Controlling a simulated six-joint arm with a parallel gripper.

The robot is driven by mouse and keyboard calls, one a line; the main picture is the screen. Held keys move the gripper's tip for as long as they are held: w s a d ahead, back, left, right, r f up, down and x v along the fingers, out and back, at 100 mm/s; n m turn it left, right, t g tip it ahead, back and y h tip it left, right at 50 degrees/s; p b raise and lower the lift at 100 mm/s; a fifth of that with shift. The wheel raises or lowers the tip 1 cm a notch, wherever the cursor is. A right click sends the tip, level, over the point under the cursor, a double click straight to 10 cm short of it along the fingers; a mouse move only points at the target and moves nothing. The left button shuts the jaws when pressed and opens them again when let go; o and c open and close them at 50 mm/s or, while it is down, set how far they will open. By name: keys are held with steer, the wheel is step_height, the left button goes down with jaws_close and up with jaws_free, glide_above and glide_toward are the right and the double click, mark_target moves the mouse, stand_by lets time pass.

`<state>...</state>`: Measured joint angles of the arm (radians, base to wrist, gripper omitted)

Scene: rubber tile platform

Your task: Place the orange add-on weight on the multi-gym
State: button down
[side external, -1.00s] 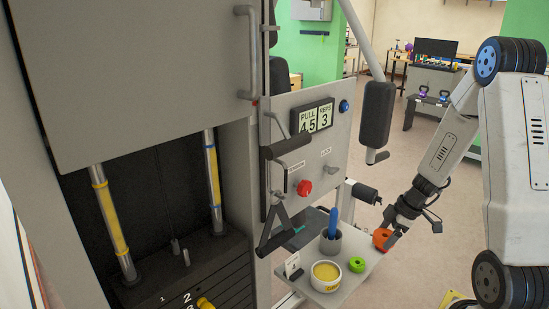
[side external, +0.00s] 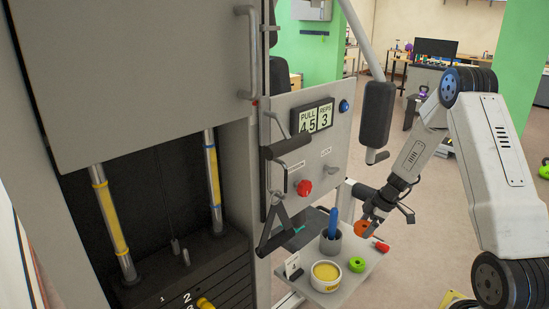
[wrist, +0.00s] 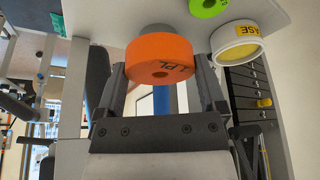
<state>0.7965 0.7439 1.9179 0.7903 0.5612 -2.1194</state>
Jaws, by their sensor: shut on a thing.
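The orange add-on weight (side external: 361,228) is a thick ring, held in my gripper (side external: 370,224) above the small side tray (side external: 340,289). In the wrist view the orange weight (wrist: 160,62) sits between both fingers of my gripper (wrist: 165,82), with dark lettering on its face. The multi-gym (side external: 130,60) stands at the left, with its dark weight stack (side external: 190,275) low behind two guide rods. A yellow-headed pin (side external: 205,303) shows at the stack.

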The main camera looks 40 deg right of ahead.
glide_above(351, 244)
steer(key=s, duration=0.1)
steer(key=shift+d+f, duration=0.15)
steer(key=shift+f, duration=1.1)
steer(key=shift+d+f, duration=0.1)
steer(key=shift+f, duration=1.15)
steer(key=shift+w+d+f, duration=0.15)
steer(key=shift+w+f, duration=0.05)
steer(key=shift+f, duration=1.65)
steer(key=shift+f, duration=0.1)
jaws_free()
steer(key=shift+f, duration=0.1)
steer(key=shift+r, duration=0.2)
steer(key=v, duration=1.2)
